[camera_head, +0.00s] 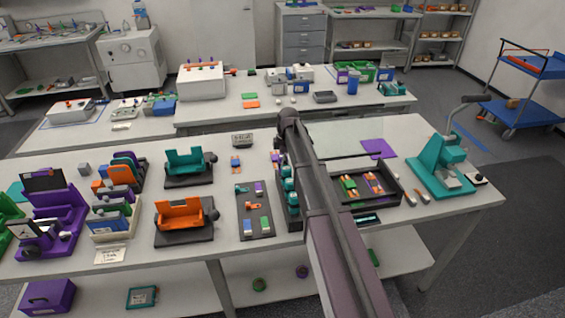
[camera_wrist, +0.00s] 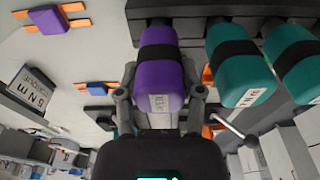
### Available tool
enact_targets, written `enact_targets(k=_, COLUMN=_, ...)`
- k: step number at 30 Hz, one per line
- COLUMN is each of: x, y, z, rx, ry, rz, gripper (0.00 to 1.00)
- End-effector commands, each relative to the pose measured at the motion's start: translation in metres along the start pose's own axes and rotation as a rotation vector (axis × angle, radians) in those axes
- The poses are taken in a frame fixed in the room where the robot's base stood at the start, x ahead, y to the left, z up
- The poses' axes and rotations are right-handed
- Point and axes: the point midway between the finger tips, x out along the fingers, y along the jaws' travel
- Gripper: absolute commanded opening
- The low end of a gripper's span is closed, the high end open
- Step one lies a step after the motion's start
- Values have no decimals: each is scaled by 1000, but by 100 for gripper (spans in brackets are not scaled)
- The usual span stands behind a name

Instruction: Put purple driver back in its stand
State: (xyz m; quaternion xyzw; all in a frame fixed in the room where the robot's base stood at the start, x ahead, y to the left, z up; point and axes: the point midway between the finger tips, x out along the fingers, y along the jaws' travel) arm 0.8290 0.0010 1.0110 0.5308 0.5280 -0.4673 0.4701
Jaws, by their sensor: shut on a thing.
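The purple driver (camera_wrist: 161,75) is between the two fingers of my gripper (camera_wrist: 160,100) in the wrist view, with a small label on its handle. My gripper is shut on this handle. The stand (camera_wrist: 190,8) is the dark rail at the top of the wrist view. Teal drivers (camera_wrist: 238,65) are in a row just right of the purple one. The purple driver lines up beside them, but I cannot tell whether it is seated or held above its place. In the head view the stand (camera_head: 291,222) with teal drivers (camera_head: 291,184) is left of my arm, which hides much of that area.
A white torque sign (camera_head: 242,138) stands behind the stand; it also shows in the wrist view (camera_wrist: 35,90). A dark tray (camera_head: 405,200) with small parts is right of my arm. A dark mat (camera_head: 243,231), an orange fixture (camera_head: 184,216) and a teal press (camera_head: 440,170) are nearby.

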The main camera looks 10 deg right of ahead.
Motion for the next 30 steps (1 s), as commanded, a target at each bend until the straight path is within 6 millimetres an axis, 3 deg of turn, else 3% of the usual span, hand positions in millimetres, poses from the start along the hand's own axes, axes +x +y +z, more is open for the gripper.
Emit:
enact_targets(k=7, x=4, y=0, z=1, rx=0, ry=0, rz=0, gripper=0)
enact_targets(k=8, x=3, y=0, z=1, rx=0, ry=0, rz=0, gripper=55)
enact_targets(k=11, x=3, y=0, z=1, rx=0, ry=0, rz=0, gripper=84)
enact_targets(k=30, x=-3, y=0, z=0, rx=1, ry=0, rz=0, gripper=84)
